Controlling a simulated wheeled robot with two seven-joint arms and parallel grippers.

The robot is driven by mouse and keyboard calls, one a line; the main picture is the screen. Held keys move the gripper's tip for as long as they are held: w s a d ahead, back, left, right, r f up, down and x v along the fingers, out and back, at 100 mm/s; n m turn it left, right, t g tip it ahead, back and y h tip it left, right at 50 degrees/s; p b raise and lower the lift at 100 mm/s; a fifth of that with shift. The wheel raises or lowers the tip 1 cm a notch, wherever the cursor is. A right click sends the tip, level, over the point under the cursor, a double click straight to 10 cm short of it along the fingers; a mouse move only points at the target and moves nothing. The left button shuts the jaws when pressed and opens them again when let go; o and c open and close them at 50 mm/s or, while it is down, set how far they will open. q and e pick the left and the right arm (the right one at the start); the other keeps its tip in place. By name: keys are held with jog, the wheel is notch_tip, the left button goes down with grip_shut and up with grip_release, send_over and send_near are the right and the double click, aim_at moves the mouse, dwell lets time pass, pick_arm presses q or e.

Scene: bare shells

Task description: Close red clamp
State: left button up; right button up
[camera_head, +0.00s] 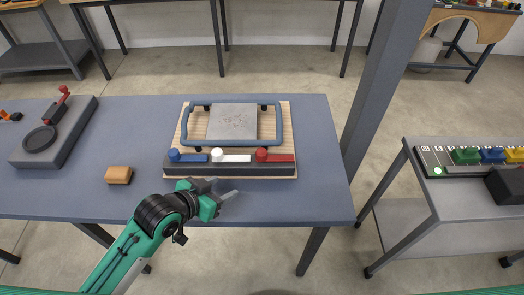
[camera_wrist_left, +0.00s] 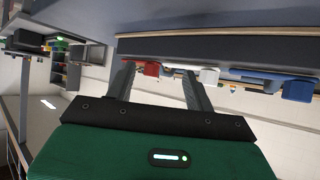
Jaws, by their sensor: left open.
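The red clamp (camera_head: 276,156) is the rightmost of three levers on a dark bar at the front of the wooden board. A white clamp (camera_head: 231,156) and a blue clamp (camera_head: 188,156) stand to its left. My left gripper (camera_head: 222,190) is open and empty in front of the bar, below and left of the red clamp. In the left wrist view the red clamp (camera_wrist_left: 150,68) shows between the two fingers (camera_wrist_left: 160,85), with the white clamp (camera_wrist_left: 208,76) behind the other finger. I cannot tell whether the red clamp is open or shut. My right gripper is not in view.
A blue frame (camera_head: 232,143) surrounds a grey plate (camera_head: 231,121) on the board (camera_head: 287,115). An orange block (camera_head: 119,175) lies left of my arm. A grey fixture (camera_head: 52,138) with a red handle stands at far left. A post (camera_head: 379,80) rises behind the table's right edge.

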aim_at(260, 153)
pick_arm(q)
jog(key=w+d+r+m+h, duration=0.2)
jog(key=w+r+h, duration=0.1)
jog(key=w+r, duration=0.1)
jog(key=shift+t, duration=0.3)
jog(key=p+x, duration=0.2)
jog(key=x, duration=1.1)
jog(key=shift+w+f+p, duration=0.2)
jog(key=shift+f+p, duration=0.1)
jog(key=shift+p, duration=0.05)
grip_shut()
jog(key=shift+y, duration=0.3)
